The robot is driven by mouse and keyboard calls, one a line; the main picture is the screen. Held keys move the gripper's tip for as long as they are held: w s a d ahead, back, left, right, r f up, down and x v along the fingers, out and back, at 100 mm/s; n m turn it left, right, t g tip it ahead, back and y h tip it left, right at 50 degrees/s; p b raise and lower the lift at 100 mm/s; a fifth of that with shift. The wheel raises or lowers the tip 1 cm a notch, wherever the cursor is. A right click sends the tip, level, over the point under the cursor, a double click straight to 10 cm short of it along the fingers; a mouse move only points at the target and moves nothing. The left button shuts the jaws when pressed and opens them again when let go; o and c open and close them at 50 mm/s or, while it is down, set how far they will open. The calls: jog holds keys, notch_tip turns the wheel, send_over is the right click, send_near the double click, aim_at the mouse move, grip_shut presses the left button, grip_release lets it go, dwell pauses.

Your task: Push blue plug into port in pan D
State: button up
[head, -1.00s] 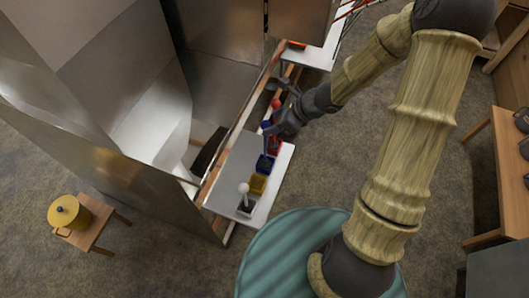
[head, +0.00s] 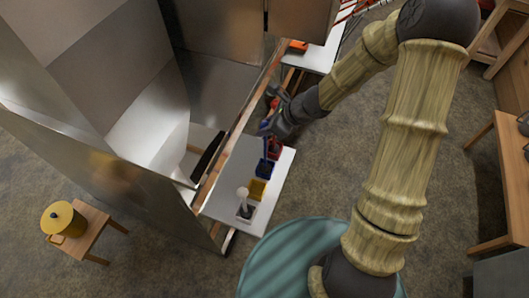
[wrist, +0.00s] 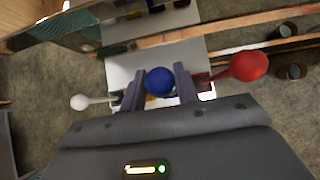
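The blue plug (wrist: 160,81) has a round blue knob, which sits between my two fingertips in the wrist view. In the head view the blue plug (head: 266,127) stands by my lower finger, above a dark blue block (head: 265,168) on a white shelf (head: 222,196). My gripper (head: 276,108) has its fingers spread on either side; I see no clear grip on the knob. In the wrist view my gripper (wrist: 160,88) hides the plug's lower part. I cannot make out the port or a label for pan D.
A red-knobbed plug (wrist: 249,66) is right of my fingers and a white-knobbed one (wrist: 80,102) left. A yellow block (head: 257,189) is also on the shelf. The metal evaporator wall (head: 110,175) rises left. A stool (head: 95,226) holds a yellow pot (head: 63,222). Open floor lies right.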

jog(key=shift+r+p, duration=3.05)
jog(key=shift+r, duration=0.5)
jog(key=shift+c, duration=0.3)
jog(key=shift+f, duration=0.1)
